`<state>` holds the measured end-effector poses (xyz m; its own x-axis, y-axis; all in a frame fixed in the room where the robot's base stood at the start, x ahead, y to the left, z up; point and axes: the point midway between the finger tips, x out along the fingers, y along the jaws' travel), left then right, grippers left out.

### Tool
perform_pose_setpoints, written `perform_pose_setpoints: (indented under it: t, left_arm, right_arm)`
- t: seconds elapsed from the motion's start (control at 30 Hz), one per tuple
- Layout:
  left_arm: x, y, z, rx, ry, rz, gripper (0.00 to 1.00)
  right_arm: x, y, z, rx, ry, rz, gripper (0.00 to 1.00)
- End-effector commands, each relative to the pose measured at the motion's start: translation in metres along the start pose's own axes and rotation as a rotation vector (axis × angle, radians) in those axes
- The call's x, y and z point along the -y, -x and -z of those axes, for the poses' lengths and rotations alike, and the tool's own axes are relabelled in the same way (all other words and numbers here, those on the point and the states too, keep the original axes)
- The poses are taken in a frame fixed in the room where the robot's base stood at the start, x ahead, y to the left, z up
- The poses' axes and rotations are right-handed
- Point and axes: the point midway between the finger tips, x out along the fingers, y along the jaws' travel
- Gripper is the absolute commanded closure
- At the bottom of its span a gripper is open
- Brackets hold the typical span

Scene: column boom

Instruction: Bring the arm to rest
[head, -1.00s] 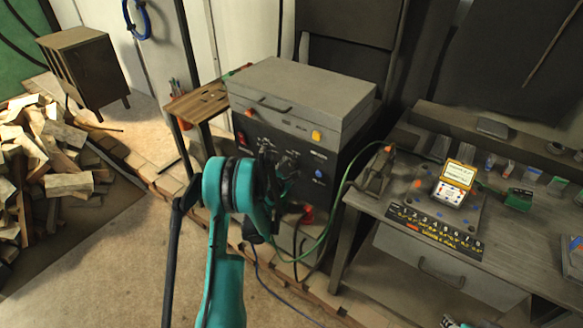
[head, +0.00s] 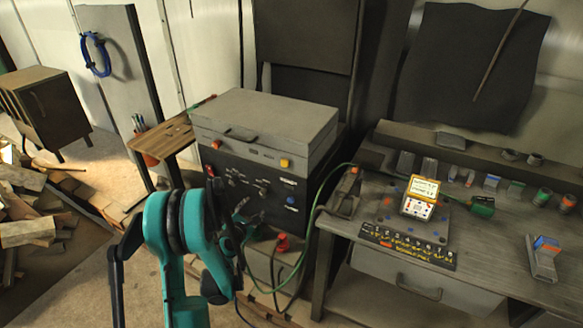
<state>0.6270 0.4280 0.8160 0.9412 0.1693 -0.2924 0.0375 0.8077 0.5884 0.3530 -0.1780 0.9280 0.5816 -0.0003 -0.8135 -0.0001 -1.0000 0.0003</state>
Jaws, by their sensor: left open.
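My left arm (head: 180,240), teal with black joints, rises from the bottom left of the head view and bends at a large elbow. Its dark left gripper (head: 243,222) is in front of the grey and black machine (head: 262,150), partly hidden behind the arm's links. The gripper is open, and I see nothing held in it. Whether it touches the machine's front is hard to tell. My right gripper is not in view.
A workbench (head: 480,235) on the right carries a yellow-and-white meter (head: 421,196), a labelled black strip (head: 408,246) and small parts. A green cable (head: 313,215) hangs between machine and bench. A wood pile (head: 30,215) and cabinet (head: 45,108) stand left.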

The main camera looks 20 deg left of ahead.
Motion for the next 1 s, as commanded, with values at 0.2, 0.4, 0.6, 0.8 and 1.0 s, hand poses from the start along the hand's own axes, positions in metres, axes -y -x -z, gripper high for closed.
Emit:
perform_pose_setpoints:
  t: [0.2,0.4,0.6,0.8,1.0]
  left_arm:
    - [0.003,0.002,-0.011,0.000,-0.050,0.019,0.51]
    - [0.024,0.028,-0.072,0.009,-0.397,0.142,0.51]
    - [0.058,0.084,-0.133,0.054,-0.888,0.302,0.51]
    - [0.093,0.157,-0.165,0.137,-1.373,0.450,0.51]
    - [0.122,0.236,-0.168,0.256,-1.849,0.587,0.51]
  right_arm:
    - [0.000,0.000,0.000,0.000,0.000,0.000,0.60]
    - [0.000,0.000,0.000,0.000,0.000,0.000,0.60]
    - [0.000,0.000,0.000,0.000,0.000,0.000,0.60]
    - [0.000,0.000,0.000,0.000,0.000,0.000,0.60]
    - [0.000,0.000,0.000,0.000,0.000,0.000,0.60]
